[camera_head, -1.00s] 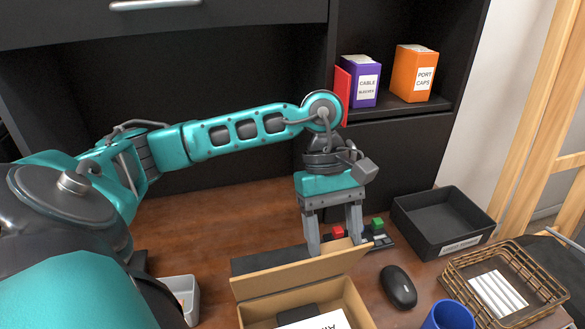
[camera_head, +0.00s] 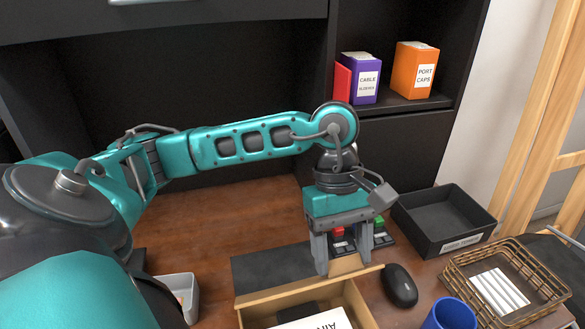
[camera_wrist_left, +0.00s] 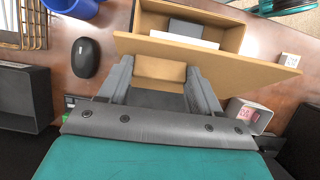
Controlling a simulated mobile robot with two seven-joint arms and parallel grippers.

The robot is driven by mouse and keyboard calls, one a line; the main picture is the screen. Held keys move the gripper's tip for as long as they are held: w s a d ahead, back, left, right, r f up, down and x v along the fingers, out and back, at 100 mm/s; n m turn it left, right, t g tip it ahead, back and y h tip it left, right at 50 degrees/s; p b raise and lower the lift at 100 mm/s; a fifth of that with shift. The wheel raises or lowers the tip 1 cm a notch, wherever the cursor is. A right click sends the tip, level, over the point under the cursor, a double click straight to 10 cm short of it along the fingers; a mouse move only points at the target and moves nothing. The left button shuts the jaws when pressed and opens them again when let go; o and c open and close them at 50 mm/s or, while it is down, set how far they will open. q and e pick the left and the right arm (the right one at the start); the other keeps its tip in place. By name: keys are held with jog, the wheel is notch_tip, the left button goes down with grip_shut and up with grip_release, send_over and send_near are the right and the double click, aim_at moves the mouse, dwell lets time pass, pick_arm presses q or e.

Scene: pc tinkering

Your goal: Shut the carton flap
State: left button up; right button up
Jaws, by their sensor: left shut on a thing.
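The open carton (camera_head: 362,303) stands at the bottom of the head view, cut off by the frame. Its flap (camera_head: 290,292) stands up along the back edge, with a tab (camera_head: 345,265) on its upper edge. My left gripper (camera_head: 348,267) is shut on the tab, one finger at each side. In the left wrist view, the tab (camera_wrist_left: 160,70) lies between the fingers of my left gripper (camera_wrist_left: 160,80), and the flap (camera_wrist_left: 215,55) stretches across in front of the open carton (camera_wrist_left: 232,38). A white labelled item (camera_head: 320,320) lies inside the carton. My right gripper is not in view.
A black mouse (camera_head: 399,286) sits right of the carton, close to the flap's end. A blue cup (camera_head: 448,316), a wire basket (camera_head: 505,280) and a black bin (camera_head: 445,220) stand further right. A grey container (camera_head: 180,292) stands left. The desk behind left is clear.

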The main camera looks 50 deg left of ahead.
aim_at(350, 273)
pick_arm(q)
jog(key=shift+s+d+f, duration=0.25)
jog(key=shift+d, duration=0.25)
jog(key=shift+s+d+f+y+b, duration=0.25)
jog(key=shift+d+f+b, duration=0.1)
jog(key=shift+d, duration=0.15)
jog(key=shift+s+d+f+y+b, duration=0.25)
jog(key=shift+d+f+b, duration=0.1)
jog(key=shift+d, duration=0.1)
jog(key=shift+s+d+f+t+b, duration=0.2)
jog(key=shift+d+f+b, duration=0.2)
jog(key=shift+f+b, duration=0.05)
jog(key=shift+s+d+f+t+b, duration=0.15)
jog(key=shift+d+f+t+b, duration=0.05)
jog(key=shift+d+f+b, duration=0.25)
jog(key=shift+f, duration=0.1)
